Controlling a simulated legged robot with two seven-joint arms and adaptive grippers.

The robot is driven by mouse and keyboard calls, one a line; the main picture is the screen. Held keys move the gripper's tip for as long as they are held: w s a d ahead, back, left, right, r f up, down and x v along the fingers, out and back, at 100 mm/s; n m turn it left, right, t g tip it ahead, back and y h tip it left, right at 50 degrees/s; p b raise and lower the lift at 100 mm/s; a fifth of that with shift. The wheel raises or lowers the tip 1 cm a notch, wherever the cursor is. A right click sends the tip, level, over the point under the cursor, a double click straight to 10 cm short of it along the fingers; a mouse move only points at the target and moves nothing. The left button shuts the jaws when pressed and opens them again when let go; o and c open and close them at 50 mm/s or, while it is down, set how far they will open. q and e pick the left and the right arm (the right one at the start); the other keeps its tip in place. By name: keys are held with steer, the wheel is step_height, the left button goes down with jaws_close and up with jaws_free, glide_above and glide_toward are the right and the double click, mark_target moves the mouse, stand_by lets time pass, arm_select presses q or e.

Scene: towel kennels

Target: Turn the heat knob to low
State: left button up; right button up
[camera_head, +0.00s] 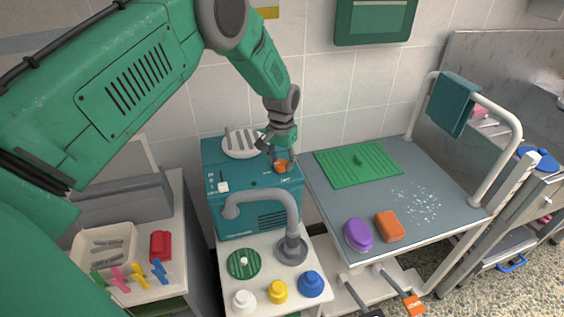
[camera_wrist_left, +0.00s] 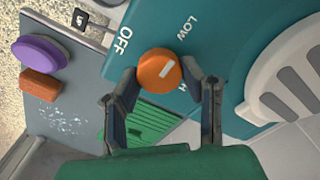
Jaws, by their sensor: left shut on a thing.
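The orange round heat knob (camera_head: 281,166) sits on the top of the teal heater box (camera_head: 262,222). In the left wrist view the knob (camera_wrist_left: 153,82) carries a short white mark slanting to the upper right. OFF is printed at its upper left and LOW at its upper right. Another label, of which an H shows, is partly hidden by the right-hand finger. My left gripper (camera_wrist_left: 160,78) has its two dark fingers on either side of the knob, shut on it. In the head view, my left gripper (camera_head: 280,152) reaches down from above. My right gripper is not in view.
A white slotted part (camera_head: 241,143) lies on the box beside the knob. A grey tap (camera_head: 290,215) stands in front. To the right, a grey table (camera_head: 330,203) holds a green ribbed mat (camera_head: 345,177), a purple puck (camera_head: 357,234) and an orange block (camera_head: 390,226).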

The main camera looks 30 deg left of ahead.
mark_target(281, 162)
arm_select(q)
steer(key=shift+s+d+f, duration=0.1)
steer(key=shift+s+f, duration=0.05)
steer(key=o, duration=1.1)
steer(key=shift+o, duration=0.2)
steer(key=shift+r, duration=0.4)
step_height(281, 162, up, 11)
steer(key=shift+r, duration=0.15)
